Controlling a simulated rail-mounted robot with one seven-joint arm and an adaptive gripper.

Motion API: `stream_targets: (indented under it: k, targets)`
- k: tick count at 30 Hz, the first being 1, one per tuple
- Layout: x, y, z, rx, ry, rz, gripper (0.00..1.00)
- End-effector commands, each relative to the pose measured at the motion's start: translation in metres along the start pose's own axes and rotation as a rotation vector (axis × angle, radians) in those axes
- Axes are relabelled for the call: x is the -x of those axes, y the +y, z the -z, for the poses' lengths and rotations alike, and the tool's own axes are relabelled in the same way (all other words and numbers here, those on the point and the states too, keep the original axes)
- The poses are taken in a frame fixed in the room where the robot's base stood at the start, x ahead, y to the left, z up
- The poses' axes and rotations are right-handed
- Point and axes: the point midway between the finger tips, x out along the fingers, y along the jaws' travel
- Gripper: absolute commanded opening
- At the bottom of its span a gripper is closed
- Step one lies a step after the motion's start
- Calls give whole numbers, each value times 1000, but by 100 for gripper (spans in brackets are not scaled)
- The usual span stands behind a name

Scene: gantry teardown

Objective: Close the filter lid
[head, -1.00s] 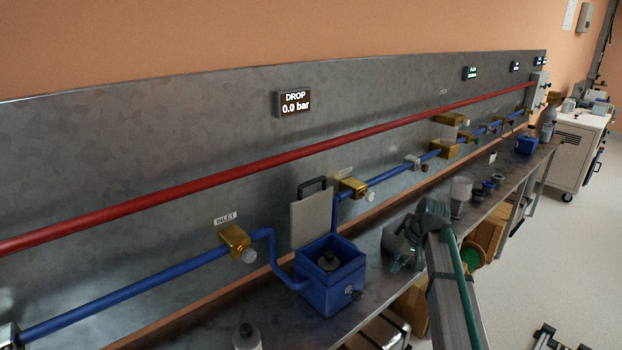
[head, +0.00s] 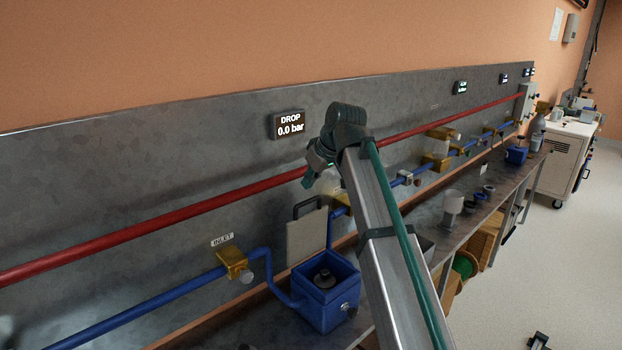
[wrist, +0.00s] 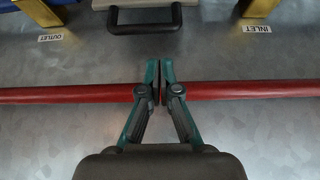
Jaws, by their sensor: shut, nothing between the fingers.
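The filter is a blue open-topped box (head: 326,296) on the bench, with a dark round part (head: 324,278) inside. Its lid, a flat grey plate (head: 306,240), stands upright at the back of the box with a dark handle on its top edge. The lid's handle (wrist: 145,22) also shows at the top of the wrist view. My gripper (head: 307,181) is up in front of the wall panel, above the lid and apart from it. In the wrist view my gripper (wrist: 160,82) is shut and empty, its fingertips over the red pipe.
A red pipe (head: 150,232) runs along the panel behind my gripper. Blue pipe (head: 130,300) with brass valves (head: 234,263) runs lower, beside the filter. A DROP display (head: 289,124) reads 0.0 bar. Cups and fittings stand on the bench to the right.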

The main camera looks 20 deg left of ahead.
Motion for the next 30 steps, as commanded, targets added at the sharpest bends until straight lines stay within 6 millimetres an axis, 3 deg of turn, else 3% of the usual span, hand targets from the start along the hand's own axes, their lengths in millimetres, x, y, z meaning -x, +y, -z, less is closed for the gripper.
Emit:
stream_targets:
  k: [12, 18, 30]
  targets:
    - [-62, 0, 0, -2, -2, 1, 0]
    - [-73, 0, 0, -2, 0, 0, 0]
    - [-74, -2, -1, 0, 3, 1, 0]
